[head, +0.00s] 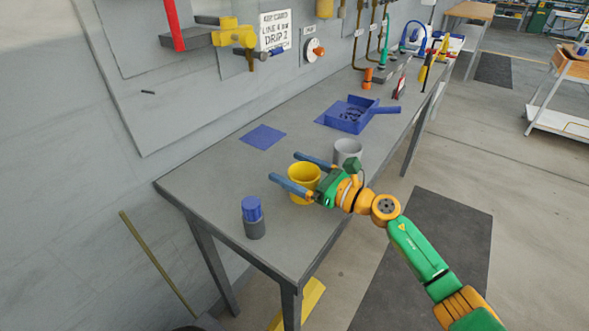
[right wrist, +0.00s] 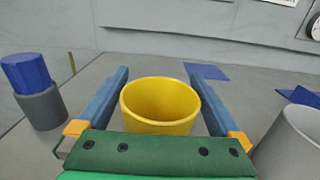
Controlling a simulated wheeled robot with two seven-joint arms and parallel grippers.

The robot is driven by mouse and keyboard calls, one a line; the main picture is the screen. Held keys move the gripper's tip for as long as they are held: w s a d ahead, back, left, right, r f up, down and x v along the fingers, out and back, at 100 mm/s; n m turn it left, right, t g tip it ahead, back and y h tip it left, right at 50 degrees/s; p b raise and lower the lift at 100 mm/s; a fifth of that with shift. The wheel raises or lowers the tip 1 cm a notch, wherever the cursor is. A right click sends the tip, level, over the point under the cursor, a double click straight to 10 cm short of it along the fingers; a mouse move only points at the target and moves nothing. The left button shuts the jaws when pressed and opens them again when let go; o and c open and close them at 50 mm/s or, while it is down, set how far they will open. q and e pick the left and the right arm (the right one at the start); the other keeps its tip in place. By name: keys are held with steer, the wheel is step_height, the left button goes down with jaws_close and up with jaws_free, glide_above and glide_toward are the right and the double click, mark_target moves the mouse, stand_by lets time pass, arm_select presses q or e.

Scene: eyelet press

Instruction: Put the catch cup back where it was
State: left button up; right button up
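A yellow cup (head: 305,171) stands upright on the grey bench; it also shows in the right wrist view (right wrist: 160,105). My right gripper (head: 284,166) is open, with its two blue fingers on either side of the yellow cup. In the right wrist view the fingers (right wrist: 156,68) lie close along the cup's sides, and I cannot tell whether they touch it. A grey cup (head: 348,148) stands just right of the gripper, also in the right wrist view (right wrist: 292,145). The pictures do not show which cup is the catch cup. My left gripper is out of view.
A blue cylinder (head: 252,207) sits in a grey holder (head: 255,229) near the bench's near left part. A flat blue square (head: 262,136) lies behind the yellow cup. A blue tray (head: 345,128) with dark pieces stands farther along. Bare bench (head: 215,170) lies left of the cup.

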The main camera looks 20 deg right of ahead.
mark_target(317, 180)
steer(key=shift+r, duration=0.15)
steer(key=b+v, duration=0.1)
steer(key=v, duration=0.2)
steer(key=b+v, duration=0.1)
steer(key=v, duration=0.3)
steer(key=b+v, duration=0.1)
steer(key=v, duration=0.3)
steer(key=shift+s+d+f, duration=0.1)
steer(key=shift+f, duration=0.15)
steer(key=shift+s+d+r, duration=0.2)
steer(key=shift+s+d, duration=0.05)
steer(key=shift+s, duration=0.05)
